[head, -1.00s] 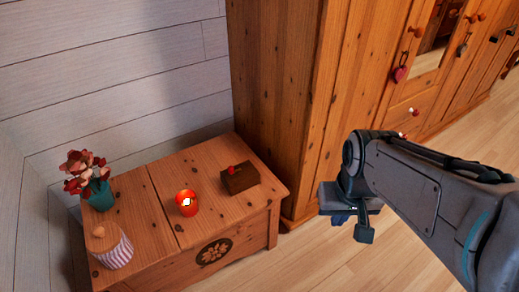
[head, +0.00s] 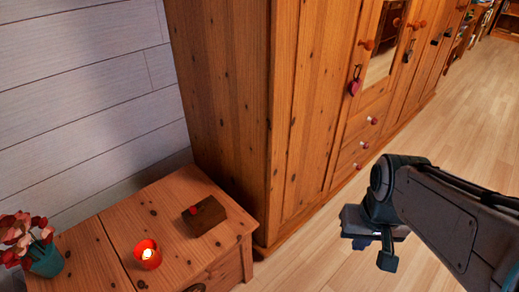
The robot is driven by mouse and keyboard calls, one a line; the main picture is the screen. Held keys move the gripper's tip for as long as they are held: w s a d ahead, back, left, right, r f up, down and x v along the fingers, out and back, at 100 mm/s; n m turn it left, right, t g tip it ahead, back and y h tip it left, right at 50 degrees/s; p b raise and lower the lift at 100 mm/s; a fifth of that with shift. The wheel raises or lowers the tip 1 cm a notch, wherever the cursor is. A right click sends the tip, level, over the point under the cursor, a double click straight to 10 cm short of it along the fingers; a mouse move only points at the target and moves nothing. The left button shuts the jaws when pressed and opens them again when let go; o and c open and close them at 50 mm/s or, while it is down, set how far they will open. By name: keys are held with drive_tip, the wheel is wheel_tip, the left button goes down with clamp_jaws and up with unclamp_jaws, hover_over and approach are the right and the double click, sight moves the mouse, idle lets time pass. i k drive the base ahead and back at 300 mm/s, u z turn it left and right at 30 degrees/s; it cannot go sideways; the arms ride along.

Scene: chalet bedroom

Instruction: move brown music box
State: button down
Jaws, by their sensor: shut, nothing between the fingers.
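The brown music box (head: 206,216) is a small dark wooden box with a red piece on its top left. It sits on the right part of the wooden chest (head: 104,262), close to the chest's right edge. My gripper (head: 374,262) is at the lower right of the head view, over the floor in front of the wardrobe. It is shut and empty, well to the right of the music box and apart from it. My arm hides part of the floor.
A lit red candle (head: 148,254) stands left of the music box. A teal vase with red flowers (head: 46,260) is at the far left of the chest. A tall wooden wardrobe (head: 225,100) rises behind and to the right. The wooden floor (head: 330,268) is clear.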

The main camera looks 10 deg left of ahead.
sight(214, 213)
drive_tip(key=z, duration=0.1)
drive_tip(key=i, duration=0.6)
drive_tip(key=u, duration=0.75)
drive_tip(key=i, duration=0.45)
drive_tip(key=u, duration=0.5)
